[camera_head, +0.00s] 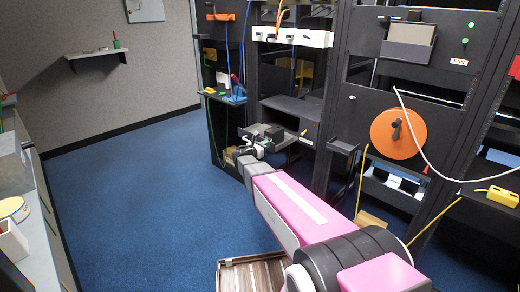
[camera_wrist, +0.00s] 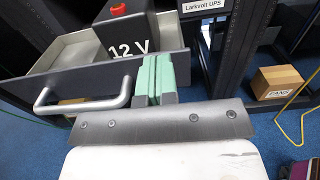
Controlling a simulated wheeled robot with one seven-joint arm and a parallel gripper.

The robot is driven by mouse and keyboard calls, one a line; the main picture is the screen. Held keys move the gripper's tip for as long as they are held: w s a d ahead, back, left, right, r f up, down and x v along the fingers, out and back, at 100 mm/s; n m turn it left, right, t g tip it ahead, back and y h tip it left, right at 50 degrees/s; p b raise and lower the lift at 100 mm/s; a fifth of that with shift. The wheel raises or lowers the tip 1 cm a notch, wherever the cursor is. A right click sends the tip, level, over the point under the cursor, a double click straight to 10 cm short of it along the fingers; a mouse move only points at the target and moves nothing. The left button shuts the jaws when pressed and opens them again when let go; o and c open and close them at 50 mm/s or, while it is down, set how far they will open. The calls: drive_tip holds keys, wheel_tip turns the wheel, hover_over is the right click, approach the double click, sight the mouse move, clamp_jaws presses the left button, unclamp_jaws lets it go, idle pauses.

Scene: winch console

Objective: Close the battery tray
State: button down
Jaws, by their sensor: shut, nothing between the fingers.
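The battery tray is a grey drawer with a dark front panel (camera_wrist: 75,85) and a curved metal handle (camera_wrist: 85,105), seen in the wrist view. It stands out from the rack, and a dark battery (camera_wrist: 128,34) marked 12 V with a red cap sits in it. My gripper (camera_wrist: 156,78), with green finger pads, is shut and empty. Its fingers are at the front panel, to the right of the handle; I cannot tell whether they touch it. In the head view the pulled-out tray (camera_head: 270,131) is small, just beyond my gripper (camera_head: 252,146), partly hidden by my wrist.
A rack frame with a Larkvolt UPS label (camera_wrist: 203,5) stands right of the tray. A cardboard box (camera_wrist: 277,82) lies farther right, near a yellow cable (camera_wrist: 300,122). An orange reel (camera_head: 398,133) hangs on the right rack. Blue floor (camera_head: 130,190) is clear to the left.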

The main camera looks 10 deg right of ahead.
drive_tip(key=shift+w+d, duration=0.25)
drive_tip(key=shift+d, duration=0.1)
drive_tip(key=shift+w+d, duration=0.1)
